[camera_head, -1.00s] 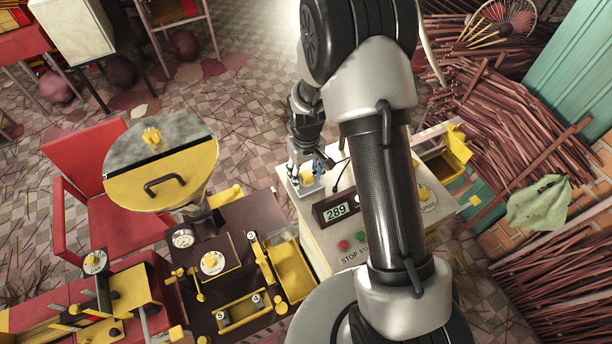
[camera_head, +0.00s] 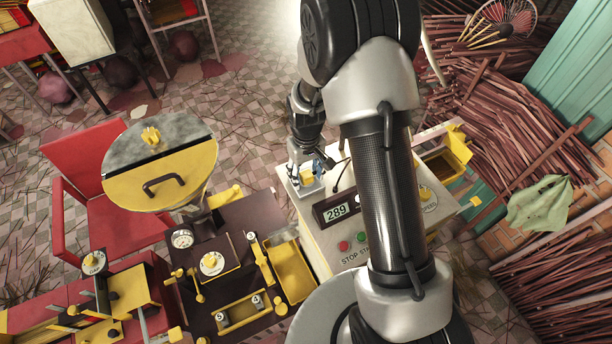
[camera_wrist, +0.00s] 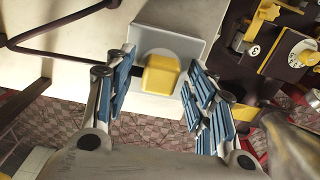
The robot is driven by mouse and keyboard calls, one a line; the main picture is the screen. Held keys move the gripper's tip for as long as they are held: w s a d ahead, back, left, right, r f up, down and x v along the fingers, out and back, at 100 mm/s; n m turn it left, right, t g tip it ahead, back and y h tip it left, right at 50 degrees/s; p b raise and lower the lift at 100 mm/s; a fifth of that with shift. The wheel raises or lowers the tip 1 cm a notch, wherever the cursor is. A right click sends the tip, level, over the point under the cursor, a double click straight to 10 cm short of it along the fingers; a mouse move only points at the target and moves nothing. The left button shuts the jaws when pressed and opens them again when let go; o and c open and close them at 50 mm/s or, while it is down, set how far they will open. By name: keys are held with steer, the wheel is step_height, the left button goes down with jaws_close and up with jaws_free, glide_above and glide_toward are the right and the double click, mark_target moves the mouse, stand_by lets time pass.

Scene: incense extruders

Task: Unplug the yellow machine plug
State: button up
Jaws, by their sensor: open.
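The yellow machine plug (camera_wrist: 161,75) sits in a grey socket box (camera_wrist: 172,42) in the wrist view. My gripper (camera_wrist: 158,88) is open, with its blue-padded fingers on either side of the plug. The right finger looks close to the plug and a gap shows at the left; I cannot tell whether either touches it. In the head view my gripper (camera_head: 306,174) is at the far left corner of the cream control box (camera_head: 318,232), and the plug (camera_head: 308,178) shows only as a small patch of yellow between the fingers.
A dark cable (camera_wrist: 70,27) crosses the wrist view's upper left. A yellow-and-dark extruder with a hopper (camera_head: 160,175) stands to the left. Bundles of incense sticks (camera_head: 480,110) lie to the right.

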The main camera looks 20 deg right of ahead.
mark_target(306, 174)
steer(key=shift+c, duration=0.4)
jaws_close()
steer(key=shift+r, duration=0.2)
stand_by(0.3)
steer(key=shift+r+p, duration=1.75)
steer(key=shift+r, duration=1.1)
